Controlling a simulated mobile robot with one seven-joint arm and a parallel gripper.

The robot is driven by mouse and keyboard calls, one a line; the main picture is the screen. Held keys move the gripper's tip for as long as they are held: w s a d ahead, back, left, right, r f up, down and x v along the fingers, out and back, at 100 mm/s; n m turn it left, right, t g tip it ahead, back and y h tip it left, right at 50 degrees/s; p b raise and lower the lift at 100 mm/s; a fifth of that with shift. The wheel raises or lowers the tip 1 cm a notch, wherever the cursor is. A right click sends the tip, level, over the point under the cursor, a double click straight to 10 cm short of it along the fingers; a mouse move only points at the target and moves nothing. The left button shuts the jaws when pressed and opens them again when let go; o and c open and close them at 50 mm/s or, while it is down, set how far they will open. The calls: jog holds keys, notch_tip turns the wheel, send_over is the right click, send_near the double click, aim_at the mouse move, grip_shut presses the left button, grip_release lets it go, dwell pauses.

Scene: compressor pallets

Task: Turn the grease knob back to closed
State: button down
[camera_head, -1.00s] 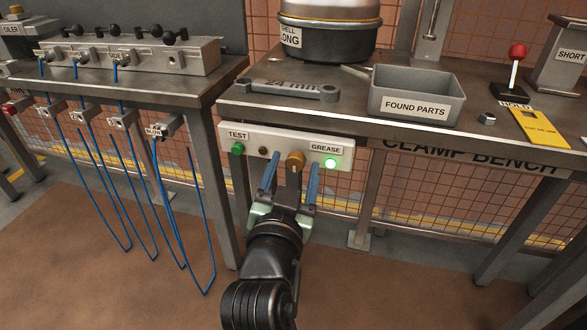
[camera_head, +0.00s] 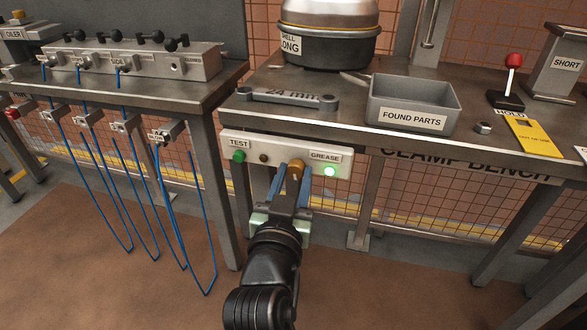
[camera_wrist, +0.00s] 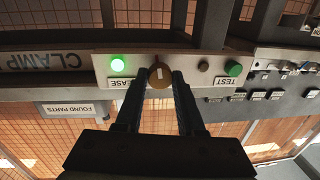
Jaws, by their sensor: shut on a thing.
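The grease knob (camera_head: 296,166) is a brown-orange round knob on the white control panel (camera_head: 262,139) under the bench edge, left of the GREASE lamp. My gripper (camera_head: 291,174) reaches up from below, its two blue fingers on either side of the knob and shut on it. In the wrist view, which is upside down, the knob (camera_wrist: 161,75) sits between the dark fingertips (camera_wrist: 158,76), with a pale mark on its face running roughly up and down. The green lamp (camera_head: 330,171) beside the GREASE label is lit. The fingers partly hide the knob in the head view.
A green TEST button (camera_head: 239,156) and a small dark button (camera_head: 264,158) sit left on the panel. Blue hoses (camera_head: 205,225) hang at left.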

jog(key=n+p, duration=0.3)
jog(key=shift+r+p, duration=0.25)
jog(key=shift+p, duration=0.05)
jog(key=n+g+p, duration=0.1)
jog(key=n+p, duration=0.2)
jog(key=n, duration=0.1)
jog(key=shift+n+p, duration=0.35)
jog(key=shift+n, duration=0.05)
jog(key=n+h+p, duration=0.1)
jog(key=n+p, duration=0.1)
jog(key=n, duration=0.2)
jog(key=shift+p, duration=0.4)
jog(key=n+p, duration=0.2)
jog(key=n, duration=0.2)
jog(key=shift+a+h, duration=0.1)
jog(key=shift+h, duration=0.3)
jog(key=n+p, duration=0.1)
jog(key=n, duration=0.2)
jog(key=shift+f+p, duration=0.1)
jog(key=shift+p, duration=0.2)
jog(key=n+h+p, duration=0.1)
jog(key=n, duration=0.3)
jog(key=shift+n, duration=0.3)
jog(key=n+p, duration=0.1)
jog(key=n, duration=0.3)
jog(key=shift+h+p, duration=0.4)
jog(key=shift+a+f+n+p, duration=0.1)
jog(key=shift+n+p, duration=0.4)
jog(key=shift+n, duration=1.5)
